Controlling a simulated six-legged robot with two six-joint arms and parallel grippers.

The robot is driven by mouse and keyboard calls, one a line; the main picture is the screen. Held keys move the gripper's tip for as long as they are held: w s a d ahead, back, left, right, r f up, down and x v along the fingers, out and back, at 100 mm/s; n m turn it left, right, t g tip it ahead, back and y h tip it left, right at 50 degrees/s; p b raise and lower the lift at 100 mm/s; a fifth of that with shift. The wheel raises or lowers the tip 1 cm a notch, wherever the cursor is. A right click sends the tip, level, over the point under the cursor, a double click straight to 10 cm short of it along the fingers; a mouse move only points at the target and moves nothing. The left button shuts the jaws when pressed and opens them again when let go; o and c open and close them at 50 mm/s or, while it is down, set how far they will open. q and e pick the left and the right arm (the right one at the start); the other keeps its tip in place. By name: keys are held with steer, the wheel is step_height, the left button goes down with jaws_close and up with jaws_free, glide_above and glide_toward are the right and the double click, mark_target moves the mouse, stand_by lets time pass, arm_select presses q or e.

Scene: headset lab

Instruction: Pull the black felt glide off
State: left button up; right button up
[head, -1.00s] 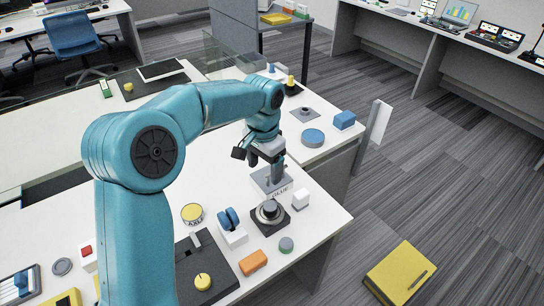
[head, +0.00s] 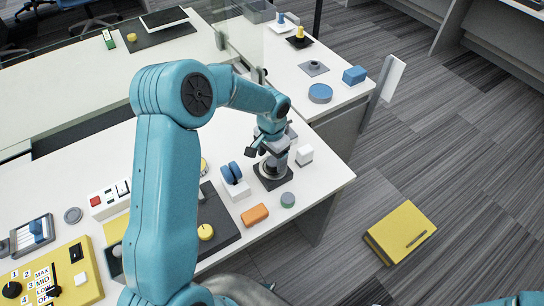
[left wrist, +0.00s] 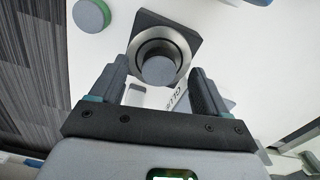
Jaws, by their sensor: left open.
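A dark square plate (head: 285,181) lies near the table's right corner, with a metal ring and a grey round top on it. In the left wrist view the plate (left wrist: 146,20), the ring (left wrist: 185,48) and the grey round top (left wrist: 159,71) show clearly. My left gripper (head: 270,163) is over the plate, open, and hides part of it. In the left wrist view the left gripper's fingertips (left wrist: 160,68) stand on either side of the round top, with gaps. I cannot tell which part is the black felt glide. My right gripper is not in view.
A white block (head: 304,155), a green-grey disc (head: 287,199), an orange block (head: 254,215) and a blue wheel piece on a white base (head: 235,183) stand close around the plate. The glue box (left wrist: 180,98) is partly hidden by the gripper. A yellow case (head: 401,231) lies on the floor.

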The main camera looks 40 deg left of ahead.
mark_target(272, 162)
arm_select(q)
steer(key=shift+w+f, duration=0.3)
steer(key=shift+f, duration=0.4)
steer(key=shift+s+r, duration=0.15)
steer(key=shift+s, duration=0.2)
steer(key=shift+w, duration=0.2)
steer(key=c, duration=0.5)
steer(key=shift+w, duration=0.1)
steer(key=c, duration=0.5)
steer(key=shift+c, duration=0.6)
steer(key=shift+s, duration=0.25)
steer(key=shift+w+r+p, duration=0.25)
steer(key=shift+r+p, duration=0.35)
steer(key=shift+r, duration=0.2)
steer(key=shift+s+r+p, duration=0.2)
steer(key=shift+r+p, duration=0.45)
steer(key=shift+r, duration=0.6)
steer(key=shift+w+r+p, duration=0.15)
steer(key=shift+r+p, duration=0.5)
steer(key=shift+r, duration=0.5)
